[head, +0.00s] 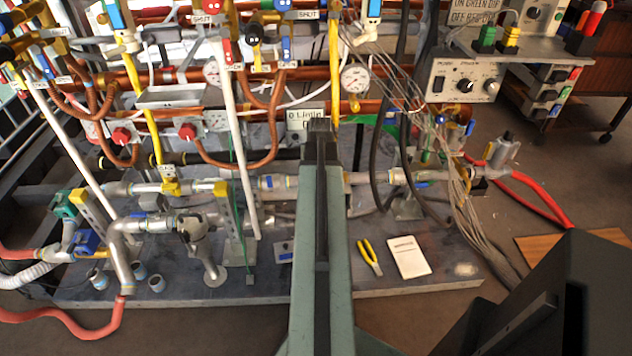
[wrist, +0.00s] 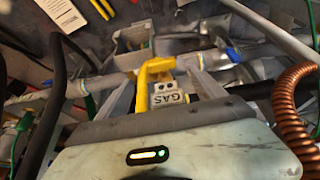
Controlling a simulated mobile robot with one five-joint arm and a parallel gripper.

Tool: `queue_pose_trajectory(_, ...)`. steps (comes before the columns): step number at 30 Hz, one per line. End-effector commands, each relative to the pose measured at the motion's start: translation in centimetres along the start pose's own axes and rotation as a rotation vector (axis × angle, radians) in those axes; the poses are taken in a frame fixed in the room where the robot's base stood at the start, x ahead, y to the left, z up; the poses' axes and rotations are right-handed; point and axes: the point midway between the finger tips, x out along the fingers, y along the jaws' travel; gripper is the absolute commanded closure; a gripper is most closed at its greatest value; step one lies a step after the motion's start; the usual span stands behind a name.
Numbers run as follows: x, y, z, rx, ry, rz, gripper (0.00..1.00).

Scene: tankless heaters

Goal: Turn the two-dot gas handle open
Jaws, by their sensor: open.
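In the wrist view, a yellow gas handle (wrist: 154,67) has a pale tag (wrist: 169,97) reading GAS with two dark dots. The handle is bent and sits on a silver pipe. My gripper (wrist: 163,80) is open, with one grey finger on each side of the handle and tag. I cannot tell whether either finger touches it. In the head view, my own arm hides the gripper and this handle. Another yellow handle with a GAS tag (head: 169,186) stands at the left in the head view; its dots are too small to read.
Copper pipes, gauges and hanging cables crowd the rack around my arm. A copper coil (wrist: 292,110) is close on the right in the wrist view, and a black hose (wrist: 57,75) on the left. Yellow pliers (head: 369,257) and a white notepad (head: 409,257) lie on the base board.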

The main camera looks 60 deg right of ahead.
Motion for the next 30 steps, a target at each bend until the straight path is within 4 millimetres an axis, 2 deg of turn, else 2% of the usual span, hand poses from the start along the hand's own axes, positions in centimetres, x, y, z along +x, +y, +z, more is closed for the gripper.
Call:
queue_pose_trajectory(5,1.8,-0.1,0.2,-0.001,-0.001,0.0,0.22)
queue_pose_trajectory(15,7.5,-0.2,0.2,-0.002,-0.001,-0.001,0.22)
queue_pose_trajectory(25,7.7,-0.2,0.1,-0.003,-0.001,-0.001,0.22)
queue_pose_trajectory(30,7.7,-0.2,0.1,-0.003,-0.001,-0.001,0.69)
